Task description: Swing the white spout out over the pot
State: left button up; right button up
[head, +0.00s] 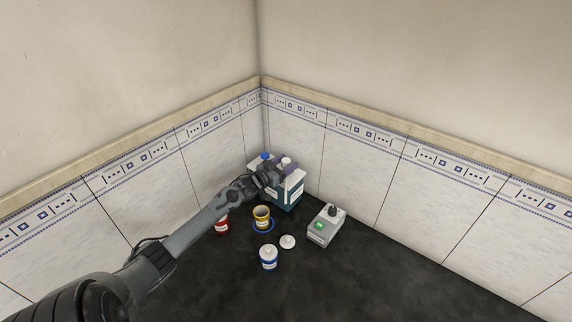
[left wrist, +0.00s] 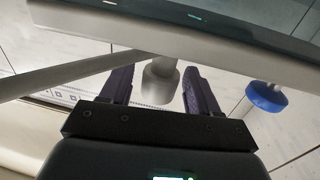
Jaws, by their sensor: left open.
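My left gripper (head: 281,167) is at the top of the teal and white dispenser (head: 288,198) in the corner. In the left wrist view its two dark purple fingers (left wrist: 158,88) are open, one on each side of a pale cylinder on a light bar, which looks like the white spout (left wrist: 160,78). I cannot tell whether either finger touches it. In the head view a pale round knob (head: 286,161) shows by the fingers; the gripper hides much of the dispenser's top. My right gripper is not in view.
A blue knob (head: 266,156) shows beside the dispenser's top. A red-labelled jar (head: 222,228) is left of the pot, partly behind my arm. A blue and white jar (head: 269,260), a white disc (head: 287,242) and a grey meter (head: 325,228) stand nearer. The dark bench front right is clear.

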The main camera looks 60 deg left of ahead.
pick_arm(q)
jog(key=shift+c, duration=0.4)
grip_shut()
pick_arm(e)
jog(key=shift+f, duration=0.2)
